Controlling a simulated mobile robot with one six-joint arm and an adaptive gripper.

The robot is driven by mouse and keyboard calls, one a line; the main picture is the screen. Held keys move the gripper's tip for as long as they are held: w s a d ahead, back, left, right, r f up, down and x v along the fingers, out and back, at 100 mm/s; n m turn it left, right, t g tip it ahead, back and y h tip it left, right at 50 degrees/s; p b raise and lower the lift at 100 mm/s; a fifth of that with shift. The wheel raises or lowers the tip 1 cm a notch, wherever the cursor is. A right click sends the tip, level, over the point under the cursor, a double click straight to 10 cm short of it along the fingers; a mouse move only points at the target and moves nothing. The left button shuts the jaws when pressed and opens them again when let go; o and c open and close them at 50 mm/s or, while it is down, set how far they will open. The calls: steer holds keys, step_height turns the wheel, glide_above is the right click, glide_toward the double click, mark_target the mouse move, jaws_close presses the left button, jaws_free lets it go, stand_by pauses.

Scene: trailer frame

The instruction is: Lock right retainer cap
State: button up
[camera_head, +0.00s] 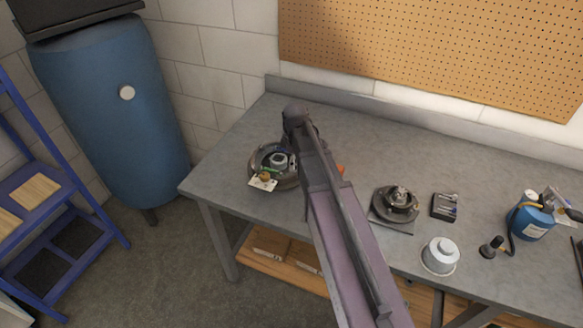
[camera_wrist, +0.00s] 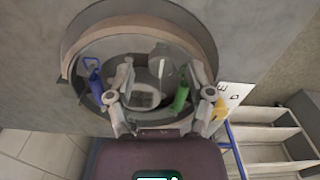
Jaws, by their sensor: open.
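A round dark brake-like assembly (camera_head: 256,163) sits at the left end of the workbench. In the wrist view its broad curved rim (camera_wrist: 110,15) surrounds a dark centre. A green cylinder (camera_wrist: 181,97) lies at the right of its inside and a blue part (camera_wrist: 95,82) at the left. A small yellow part (camera_wrist: 220,108) is by the right finger, near a white card (camera_wrist: 236,92) with black marks. I cannot tell which part is the right retainer cap. My gripper (camera_wrist: 158,75) is open over the assembly, with nothing visibly held. In the head view my arm hides it.
On the grey workbench (camera_head: 350,140), a hub on a plate (camera_head: 397,203), a small dark tray (camera_head: 445,207), a white-grey canister (camera_head: 440,256) and a blue bottle (camera_head: 530,218) stand to the right. A pegboard wall (camera_head: 430,50) is behind. A blue tank (camera_head: 110,120) stands left.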

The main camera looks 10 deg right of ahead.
steer(key=shift+f, duration=0.45)
